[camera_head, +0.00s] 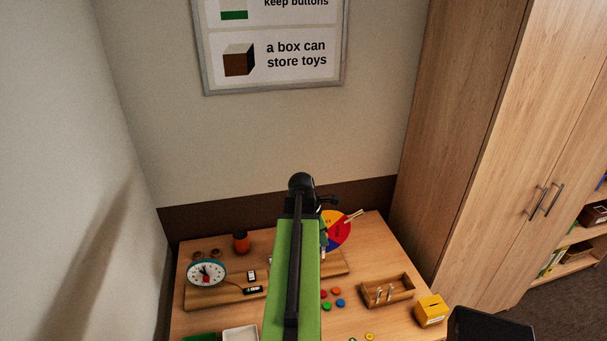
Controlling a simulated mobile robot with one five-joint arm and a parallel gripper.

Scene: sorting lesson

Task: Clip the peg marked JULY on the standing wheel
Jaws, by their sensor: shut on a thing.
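The standing wheel (339,232), with red, yellow and blue sectors, stands upright at the back of the table, its left part hidden behind my arm. Pale wooden pegs (354,215) stick out from its upper right edge; their marks are too small to read. My gripper (323,249) is largely hidden by my green arm, beside the wheel's left side. It is shut on what seems to be a small pale peg, whose mark I cannot read. Whether this peg touches the wheel I cannot tell. A wooden tray (402,295) at the right holds more pegs (378,293).
Coloured buttons (338,303) lie right of my arm. A white tray (241,331) is in front.

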